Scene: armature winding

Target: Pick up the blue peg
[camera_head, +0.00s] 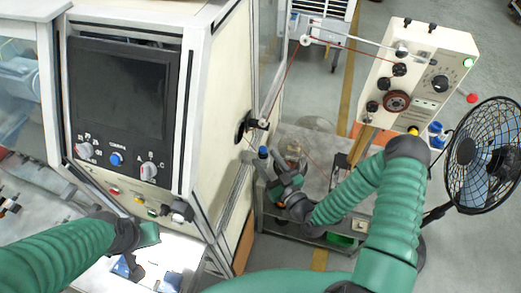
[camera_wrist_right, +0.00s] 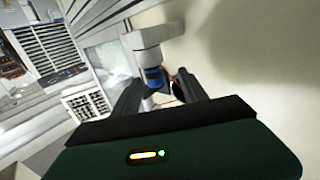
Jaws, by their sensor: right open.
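A small blue piece, which looks like the blue peg (camera_head: 263,152), shows beside the cream cabinet's side in the head view. In the right wrist view, the blue peg (camera_wrist_right: 153,76) sits against a pale grey cylindrical part, between my finger tips. My right gripper (camera_head: 275,167) is open around or just short of it; the wrist view shows its two dark fingers (camera_wrist_right: 158,88) apart on either side. I cannot tell whether they touch it. My left gripper (camera_head: 140,250) is low over the white surface at the lower left, and its jaws are unclear.
The cream cabinet (camera_head: 228,85) with a dark screen (camera_head: 122,88) stands close left of my right gripper. A control box (camera_head: 420,75) with knobs and a black fan (camera_head: 485,155) stand to the right. A grey bench (camera_head: 318,180) lies behind my right gripper.

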